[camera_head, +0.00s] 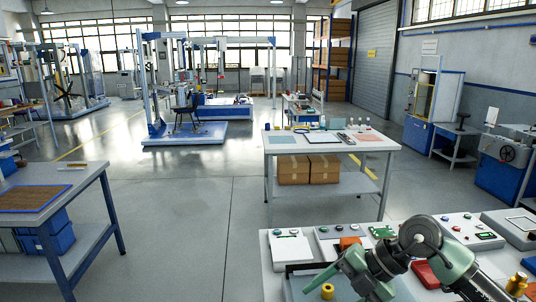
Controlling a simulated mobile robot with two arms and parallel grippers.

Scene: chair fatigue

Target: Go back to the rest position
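My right arm comes in from the lower right, with green and grey links over the near workbench (272,262). It bends at a dark joint, and its far end (352,270) hangs low over a dark-rimmed tray (293,287) on that bench. I cannot make out two separate fingertips, so I cannot tell whether the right gripper is open or shut, or whether it holds anything. My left arm and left gripper are not in view.
The near bench carries control boxes (291,249), a red part (425,273) and yellow cylinders (327,291). A middle table (300,146) has two cardboard boxes (293,170) on its shelf. A blue-legged table (85,178) stands left. The floor between is clear.

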